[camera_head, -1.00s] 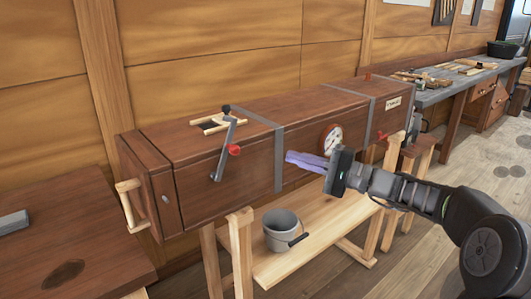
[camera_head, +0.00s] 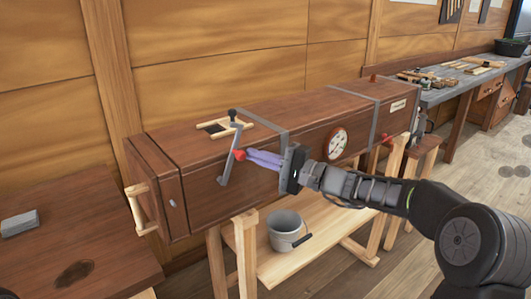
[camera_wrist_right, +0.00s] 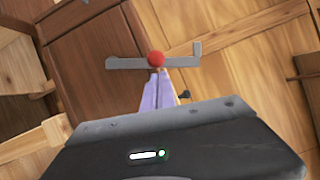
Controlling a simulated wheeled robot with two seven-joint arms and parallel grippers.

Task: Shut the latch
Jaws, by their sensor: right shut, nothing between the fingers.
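The latch (camera_head: 229,163) is a grey metal bar with a red knob (camera_head: 239,155) on the front of a long wooden steam box (camera_head: 300,122). It stands tilted, its upper end near the box's top edge. In the right wrist view the latch bar (camera_wrist_right: 125,63) runs across the picture, with the red knob (camera_wrist_right: 156,59) at its middle. My right gripper (camera_head: 250,158) is shut and empty, its purple fingertips right at the knob. In the wrist view the fingertips (camera_wrist_right: 157,76) sit just below the knob; I cannot tell whether they touch. My left gripper is not in view.
A wooden handle (camera_head: 141,209) sticks out at the box's left end. A round gauge (camera_head: 336,143) is on the front, right of my gripper. A grey bucket (camera_head: 287,231) stands on the shelf below. A wooden bench (camera_head: 75,225) fills the lower left.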

